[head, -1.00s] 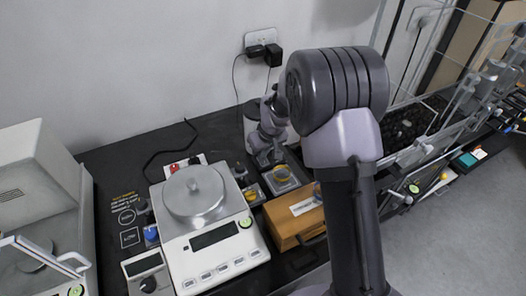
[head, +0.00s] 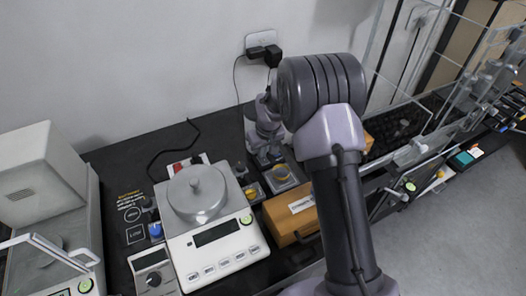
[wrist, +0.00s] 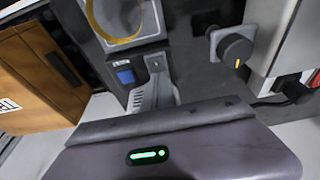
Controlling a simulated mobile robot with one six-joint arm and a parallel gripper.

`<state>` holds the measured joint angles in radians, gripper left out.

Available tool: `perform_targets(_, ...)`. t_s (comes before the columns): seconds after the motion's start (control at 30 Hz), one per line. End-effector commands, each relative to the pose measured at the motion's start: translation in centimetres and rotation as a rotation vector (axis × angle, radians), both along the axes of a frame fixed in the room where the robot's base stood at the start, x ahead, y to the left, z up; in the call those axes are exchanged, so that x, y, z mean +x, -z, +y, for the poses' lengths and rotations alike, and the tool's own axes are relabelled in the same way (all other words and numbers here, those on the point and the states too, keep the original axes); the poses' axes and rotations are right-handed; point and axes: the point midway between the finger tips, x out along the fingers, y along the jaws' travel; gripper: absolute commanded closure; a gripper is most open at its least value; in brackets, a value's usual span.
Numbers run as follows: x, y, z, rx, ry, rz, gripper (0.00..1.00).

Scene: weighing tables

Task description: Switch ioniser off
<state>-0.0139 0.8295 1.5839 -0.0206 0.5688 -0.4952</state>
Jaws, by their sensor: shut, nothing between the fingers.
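In the head view two yellow-marked units stand beside the balance, the rear one (head: 282,174) close to my gripper (head: 272,156). In the wrist view my gripper (wrist: 156,84) is shut and empty, its tips close to the switch-like part. Contact cannot be told.
A black knob (wrist: 237,50) on a grey plate is right of the gripper. An orange-brown box (head: 292,213) and a white balance (head: 215,240) flank the units. A control box with a knob (head: 154,272) is front left. The wall (head: 120,70) is behind.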

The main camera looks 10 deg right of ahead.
Motion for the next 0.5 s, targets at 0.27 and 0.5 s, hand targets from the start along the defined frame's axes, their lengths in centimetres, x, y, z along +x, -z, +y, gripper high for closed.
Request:
perform_targets(0.27, -1.7, 1.1, -0.3, 0.0, -0.002, 0.019, 1.0)
perform_targets(0.5, -2.2, 1.0, -0.4, 0.0, -0.001, 0.023, 1.0)
